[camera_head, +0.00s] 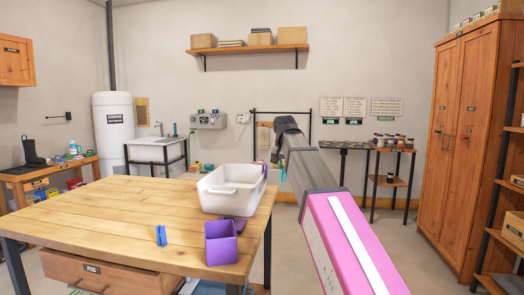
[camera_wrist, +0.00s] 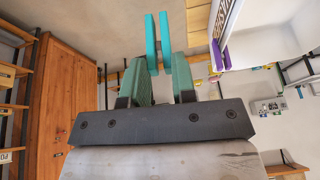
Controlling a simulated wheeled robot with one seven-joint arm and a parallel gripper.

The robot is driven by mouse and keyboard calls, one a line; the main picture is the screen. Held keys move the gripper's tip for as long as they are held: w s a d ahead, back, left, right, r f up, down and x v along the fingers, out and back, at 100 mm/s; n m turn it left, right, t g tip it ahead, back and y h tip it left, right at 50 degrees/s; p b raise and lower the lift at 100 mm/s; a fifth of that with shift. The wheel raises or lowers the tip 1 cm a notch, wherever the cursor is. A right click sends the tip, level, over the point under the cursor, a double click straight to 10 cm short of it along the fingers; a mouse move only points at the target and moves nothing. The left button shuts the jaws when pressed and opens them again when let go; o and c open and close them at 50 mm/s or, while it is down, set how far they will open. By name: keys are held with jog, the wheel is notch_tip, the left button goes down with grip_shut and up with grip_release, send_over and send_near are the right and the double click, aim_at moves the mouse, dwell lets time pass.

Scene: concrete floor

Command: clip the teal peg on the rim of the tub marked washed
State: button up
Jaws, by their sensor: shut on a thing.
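My gripper (camera_wrist: 159,66) is shut on the teal peg (camera_wrist: 165,30), whose two prongs point away from the fingers in the wrist view. In the head view the teal peg (camera_head: 282,173) hangs just right of the white tub, apart from it; the arm hides most of the gripper. The white tub (camera_head: 222,203) stands upright on the wooden table near its right edge. Its wall also shows at the upper right of the wrist view (camera_wrist: 228,18), with dark marks too small to read. A purple peg (camera_wrist: 216,54) appears at the tub's rim.
A purple open box (camera_head: 221,252) stands at the table's front edge, and a blue peg (camera_head: 161,236) stands left of it. The wooden table (camera_head: 100,222) is clear on the left. A tall cabinet (camera_head: 463,140) stands far right.

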jog(key=w+a+r, duration=0.3)
jog(key=a+r, duration=0.2)
jog(key=a, duration=0.4)
jog(key=shift+n+y, duration=0.3)
notch_tip(320, 180, down, 8)
jog(key=shift+a+f, duration=0.15)
jog(key=shift+a, duration=0.25)
dwell(0.9)
jog(key=o, duration=1)
jog(key=shift+w, duration=0.1)
